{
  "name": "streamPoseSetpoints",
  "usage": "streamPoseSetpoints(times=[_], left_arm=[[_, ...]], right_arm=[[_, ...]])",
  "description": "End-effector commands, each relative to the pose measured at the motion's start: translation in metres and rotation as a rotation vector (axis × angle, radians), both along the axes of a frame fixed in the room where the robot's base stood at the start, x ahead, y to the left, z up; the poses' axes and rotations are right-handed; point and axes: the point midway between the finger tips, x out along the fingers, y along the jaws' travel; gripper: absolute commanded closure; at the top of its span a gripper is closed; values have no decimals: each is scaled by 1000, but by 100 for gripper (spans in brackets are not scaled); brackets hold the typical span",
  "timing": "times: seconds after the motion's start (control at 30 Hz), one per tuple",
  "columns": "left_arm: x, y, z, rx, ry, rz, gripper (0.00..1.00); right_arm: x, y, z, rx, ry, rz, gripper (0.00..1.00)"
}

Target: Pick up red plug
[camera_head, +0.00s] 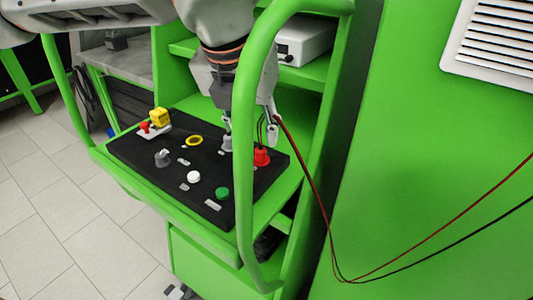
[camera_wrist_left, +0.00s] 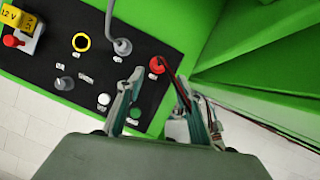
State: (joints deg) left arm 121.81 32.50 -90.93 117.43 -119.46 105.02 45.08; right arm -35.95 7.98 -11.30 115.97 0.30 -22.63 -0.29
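The red plug (camera_head: 262,157) sits upright on the black panel (camera_head: 158,176) near its right edge, and a red wire and a dark wire run near it. It also shows in the left wrist view (camera_wrist_left: 156,65), just beyond and between my fingertips. My left gripper (camera_head: 250,130) points down above the panel, with its fingers apart and nothing between them. In the left wrist view the gripper (camera_wrist_left: 160,82) is open too. In the head view a green bar hides part of it. I cannot tell whether the fingers touch the plug. My right gripper is not in view.
A grey plug (camera_wrist_left: 122,46) stands beside the red plug. The panel also holds a yellow switch block (camera_head: 159,117), a white button (camera_head: 193,177) and a green button (camera_head: 222,193). A curved green rail (camera_head: 243,150) stands close to my left gripper. Wires hang to the right.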

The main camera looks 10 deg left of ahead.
Motion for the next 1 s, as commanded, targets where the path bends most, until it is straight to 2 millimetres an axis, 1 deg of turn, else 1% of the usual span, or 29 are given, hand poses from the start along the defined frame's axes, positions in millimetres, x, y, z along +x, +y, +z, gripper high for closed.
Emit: streamPoseSetpoints(times=[0.03, 0.27, 0.53, 0.63, 0.8, 0.87, 0.9, 0.93, 1.0], left_arm=[[2, 0, -7, 1, 4, -1, 64], [10, -1, -22, 0, 3, -1, 64], [27, -2, -56, 0, 4, -2, 64], [30, -2, -60, 0, 1, -2, 64], [30, -2, -59, 0, 0, -2, 64], [30, -2, -59, 0, 0, -2, 79], [30, -2, -59, 0, 0, -2, 90], [30, -2, -59, -1, 0, -1, 98], [30, -2, -59, 0, 0, -2, 99]], right_arm=[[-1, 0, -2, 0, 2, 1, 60], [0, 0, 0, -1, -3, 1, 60], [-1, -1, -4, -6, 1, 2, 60], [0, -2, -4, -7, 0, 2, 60], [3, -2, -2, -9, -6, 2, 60], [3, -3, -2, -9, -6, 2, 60], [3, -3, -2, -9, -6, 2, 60], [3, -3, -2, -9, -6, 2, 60], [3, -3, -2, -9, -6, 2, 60]])
